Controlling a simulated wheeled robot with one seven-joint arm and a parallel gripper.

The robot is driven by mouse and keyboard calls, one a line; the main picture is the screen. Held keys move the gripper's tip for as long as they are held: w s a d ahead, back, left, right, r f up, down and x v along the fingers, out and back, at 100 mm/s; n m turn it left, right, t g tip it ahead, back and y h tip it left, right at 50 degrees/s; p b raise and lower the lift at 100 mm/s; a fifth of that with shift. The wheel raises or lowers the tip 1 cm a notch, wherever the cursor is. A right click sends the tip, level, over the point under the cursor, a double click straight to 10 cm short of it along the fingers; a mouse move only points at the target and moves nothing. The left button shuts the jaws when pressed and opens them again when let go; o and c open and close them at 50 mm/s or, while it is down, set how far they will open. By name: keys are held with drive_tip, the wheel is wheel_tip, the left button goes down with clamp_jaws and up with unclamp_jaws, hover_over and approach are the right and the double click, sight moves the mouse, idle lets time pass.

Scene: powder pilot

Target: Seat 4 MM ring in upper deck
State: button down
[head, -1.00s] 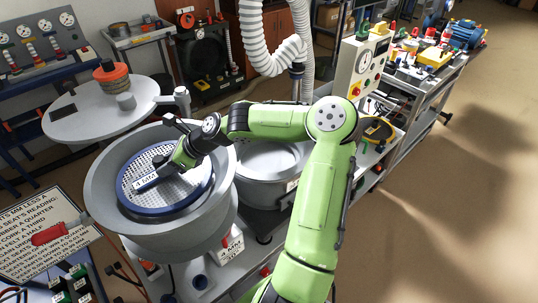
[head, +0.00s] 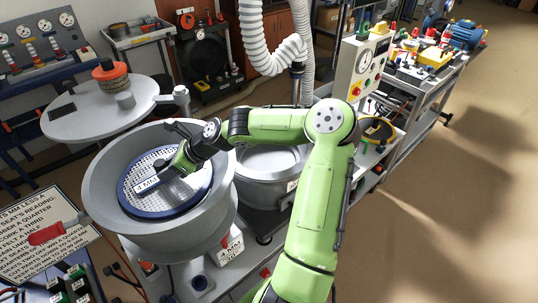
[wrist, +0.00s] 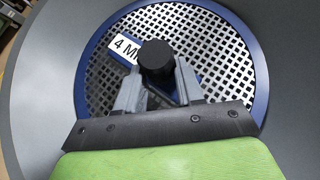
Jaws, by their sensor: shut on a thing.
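The 4 MM ring is a round perforated plate with a blue rim (head: 150,213) and a white "4 MM" label (head: 146,185). It lies inside the wide grey bowl-shaped deck (head: 105,210), looking roughly level. My gripper (head: 178,166) reaches into the deck from the right, over the ring's middle. In the wrist view, my gripper (wrist: 158,88) is shut on a black round knob (wrist: 156,58) above the blue bar across the ring. The label (wrist: 123,48) shows left of the knob. I cannot tell whether the rim touches its seat all round.
A round grey lid-like plate (head: 85,118) stands behind the deck. A second grey vessel (head: 262,180) is to the right, beneath my forearm. A text sign (head: 40,255) and red-handled tool (head: 45,234) are at the left. Floor at the right is clear.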

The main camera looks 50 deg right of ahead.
drive_tip(key=shift+f+b, duration=0.5)
drive_tip(key=shift+f, duration=0.6)
drive_tip(key=c, duration=0.6)
unclamp_jaws()
drive_tip(key=shift+f, duration=0.1)
drive_tip(key=p+v, duration=0.2)
drive_tip(key=v, duration=1.4)
drive_tip(key=shift+w+a+p, duration=0.1)
drive_tip(key=shift+p, duration=0.3)
